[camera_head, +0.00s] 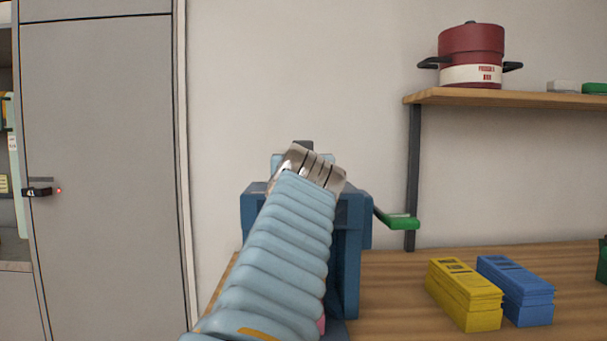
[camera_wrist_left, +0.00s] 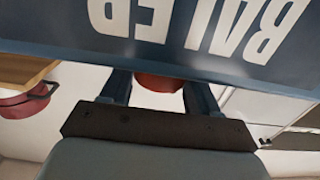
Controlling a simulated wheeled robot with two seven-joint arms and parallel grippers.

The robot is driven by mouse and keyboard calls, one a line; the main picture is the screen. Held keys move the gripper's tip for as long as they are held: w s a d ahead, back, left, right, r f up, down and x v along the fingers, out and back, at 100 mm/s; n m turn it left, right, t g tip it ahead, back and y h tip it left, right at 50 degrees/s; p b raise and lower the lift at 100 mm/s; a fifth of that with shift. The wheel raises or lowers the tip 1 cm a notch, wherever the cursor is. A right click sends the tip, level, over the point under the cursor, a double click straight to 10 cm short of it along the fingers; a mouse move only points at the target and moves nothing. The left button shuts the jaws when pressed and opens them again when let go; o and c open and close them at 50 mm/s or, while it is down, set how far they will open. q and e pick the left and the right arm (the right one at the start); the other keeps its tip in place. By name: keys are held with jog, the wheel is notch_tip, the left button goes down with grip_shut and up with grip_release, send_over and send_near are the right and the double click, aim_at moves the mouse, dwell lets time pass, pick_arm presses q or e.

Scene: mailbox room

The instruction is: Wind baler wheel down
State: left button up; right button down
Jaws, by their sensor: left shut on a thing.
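The baler (camera_head: 350,250) is a dark blue machine on the wooden table, partly hidden behind my pale blue left arm. Its front panel (camera_wrist_left: 190,50) fills the top of the left wrist view, with upside-down white "BALER" lettering. My left gripper (camera_wrist_left: 158,86) is shut on a round red part (camera_wrist_left: 160,83), whose edge shows between the two dark fingers. It looks like part of the baler wheel; the rest of the wheel is hidden. In the head view my arm covers the grip. A green-ended lever (camera_head: 400,221) sticks out at the baler's right. My right gripper is not in view.
A yellow block stack (camera_head: 464,295) and a blue one (camera_head: 516,292) stand on the table right of the baler. A red pot (camera_head: 471,55) sits on the shelf (camera_head: 520,97) above. A grey cabinet (camera_head: 95,170) stands at the left.

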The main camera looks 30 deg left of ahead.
pick_arm(q)
jog(key=shift+m+t+h, duration=0.6)
jog(key=shift+m+h, duration=0.2)
jog(key=shift+h, duration=0.3)
jog(key=shift+a+h, duration=0.1)
jog(key=shift+h, duration=0.2)
jog(key=o, duration=1.1)
jog(key=shift+c, duration=0.2)
jog(key=shift+s, duration=0.15)
jog(key=shift+s+d+b, duration=0.2)
jog(key=shift+s+b, duration=0.1)
jog(key=shift+b, duration=0.1)
jog(key=b+v, duration=0.2)
jog(key=v, duration=1.1)
jog(key=shift+b, duration=0.3)
